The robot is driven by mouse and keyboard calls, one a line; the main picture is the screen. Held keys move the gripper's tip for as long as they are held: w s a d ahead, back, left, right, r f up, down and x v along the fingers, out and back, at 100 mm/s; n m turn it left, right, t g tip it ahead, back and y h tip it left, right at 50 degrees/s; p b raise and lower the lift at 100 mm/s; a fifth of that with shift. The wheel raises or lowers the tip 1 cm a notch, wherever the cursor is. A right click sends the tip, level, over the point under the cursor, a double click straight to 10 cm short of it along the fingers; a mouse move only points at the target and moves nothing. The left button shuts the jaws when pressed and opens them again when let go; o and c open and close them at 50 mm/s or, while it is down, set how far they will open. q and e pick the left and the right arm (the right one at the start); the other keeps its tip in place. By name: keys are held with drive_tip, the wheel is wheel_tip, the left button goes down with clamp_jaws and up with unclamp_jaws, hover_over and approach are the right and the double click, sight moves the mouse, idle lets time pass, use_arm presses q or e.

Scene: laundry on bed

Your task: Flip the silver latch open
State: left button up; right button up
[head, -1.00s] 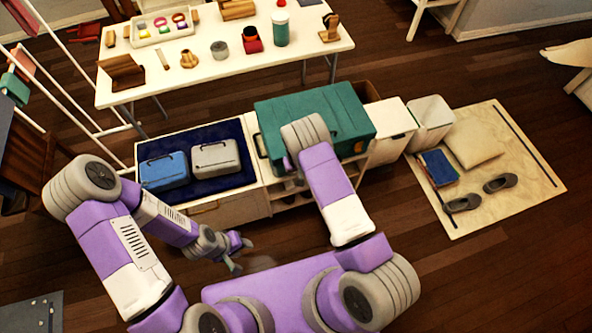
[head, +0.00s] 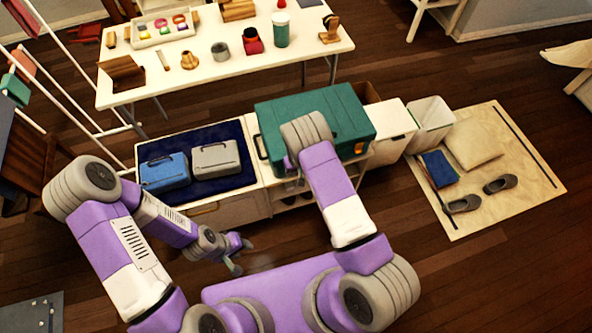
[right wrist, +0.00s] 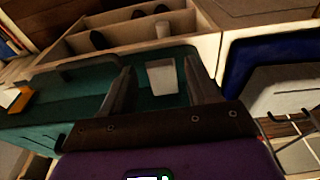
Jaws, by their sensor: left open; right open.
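A teal case (head: 335,108) lies on the white bench, with a dark handle at its left end and an orange latch (head: 360,149) on its near side. In the right wrist view the silver latch (right wrist: 162,78) is a pale plate on the teal case (right wrist: 70,95). My right gripper (right wrist: 158,68) is open, with one finger on each side of the silver latch; I cannot tell whether either finger touches it. In the head view my right arm hides this gripper and the silver latch. My left gripper (head: 240,256) is open and empty, in front of the bench.
A blue case (head: 165,172) and a grey case (head: 216,158) stand on a navy mat (head: 225,130) left of the teal case. A white bin (head: 431,122) is at the right. Behind, a white table (head: 220,78) holds small items. Open shelves are below the teal case.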

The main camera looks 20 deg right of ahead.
drive_tip(key=r, duration=0.4)
drive_tip(key=s+r+p, duration=0.1)
drive_tip(key=r, duration=0.1)
drive_tip(key=shift+f, duration=0.1)
idle(0.3)
drive_tip(key=s+f+m+g+y, duration=0.1)
drive_tip(key=s+f+m, duration=0.15)
drive_tip(key=s, duration=0.95)
drive_tip(key=s+a+r+y, duration=0.1)
drive_tip(key=s+a+r, duration=0.1)
drive_tip(key=s, duration=0.4)
drive_tip(key=s+a+r+y, duration=0.2)
drive_tip(key=s+a+r, duration=0.1)
drive_tip(key=s, duration=0.4)
drive_tip(key=shift+a, duration=0.6)
drive_tip(key=shift+m, duration=0.35)
